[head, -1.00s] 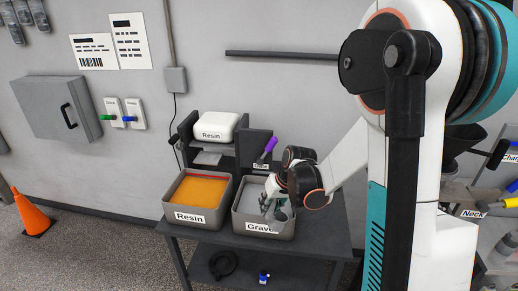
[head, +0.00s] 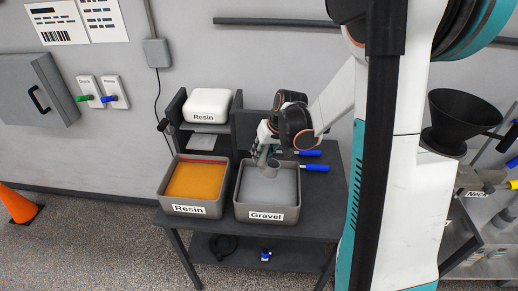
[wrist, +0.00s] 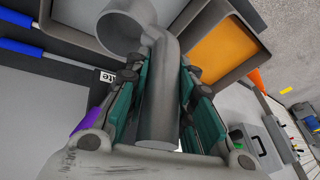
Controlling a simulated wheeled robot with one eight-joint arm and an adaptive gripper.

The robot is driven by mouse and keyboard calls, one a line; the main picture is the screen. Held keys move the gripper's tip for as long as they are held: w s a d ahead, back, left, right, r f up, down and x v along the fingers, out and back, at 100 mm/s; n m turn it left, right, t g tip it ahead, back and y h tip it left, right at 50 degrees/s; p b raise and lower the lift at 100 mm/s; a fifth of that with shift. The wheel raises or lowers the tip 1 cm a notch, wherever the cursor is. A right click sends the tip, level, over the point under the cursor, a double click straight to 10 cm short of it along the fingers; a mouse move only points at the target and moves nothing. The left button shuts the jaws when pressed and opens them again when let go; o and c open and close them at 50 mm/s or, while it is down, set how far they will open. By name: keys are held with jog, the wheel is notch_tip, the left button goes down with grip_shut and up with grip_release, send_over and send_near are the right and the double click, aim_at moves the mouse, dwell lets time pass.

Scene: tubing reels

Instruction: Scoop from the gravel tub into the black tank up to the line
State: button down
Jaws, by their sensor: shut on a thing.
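My gripper (head: 268,150) is shut on the handle of a grey scoop (head: 272,168). In the wrist view, the teal fingers of my gripper (wrist: 160,95) lie on both sides of the scoop's handle (wrist: 158,115), and its round cup (wrist: 125,25) points away. In the head view the scoop is over the gravel tub (head: 292,214), toward its back. I cannot tell whether it touches the pale grey gravel (head: 280,190) or whether the cup holds any. I cannot make out the black tank or its line in either view.
A resin tub (head: 167,209) with orange contents stands left of the gravel tub on a dark table (head: 320,225). A white resin box (head: 208,103) sits on a stand behind. Blue-handled tools (head: 314,167) lie to the right. A black funnel (head: 460,115) is at far right.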

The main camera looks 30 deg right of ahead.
notch_tip(320, 180, down, 2)
jog(key=shift+w+f+b, duration=0.1)
jog(key=shift+b, duration=0.5)
jog(key=shift+f+b, duration=1.8)
jog(key=shift+f, duration=1.2)
notch_tip(320, 180, down, 4)
jog(key=b, duration=0.4)
jog(key=shift+f, duration=0.25)
jog(key=shift+r, duration=0.1)
jog(key=shift+r+n+h+p, duration=0.15)
jog(key=shift+r+h+p, duration=0.4)
jog(key=shift+r+p, duration=1.2)
jog(key=shift+r+n+h+p, duration=0.1)
jog(key=shift+r+h+p, duration=0.65)
jog(key=shift+r, duration=1.8)
jog(key=shift+r+n+h+p, duration=0.15)
jog(key=shift+r+h+p, duration=0.25)
jog(key=shift+r+p, duration=1.4)
jog(key=shift+r+b, duration=0.35)
jog(key=shift+b, duration=0.05)
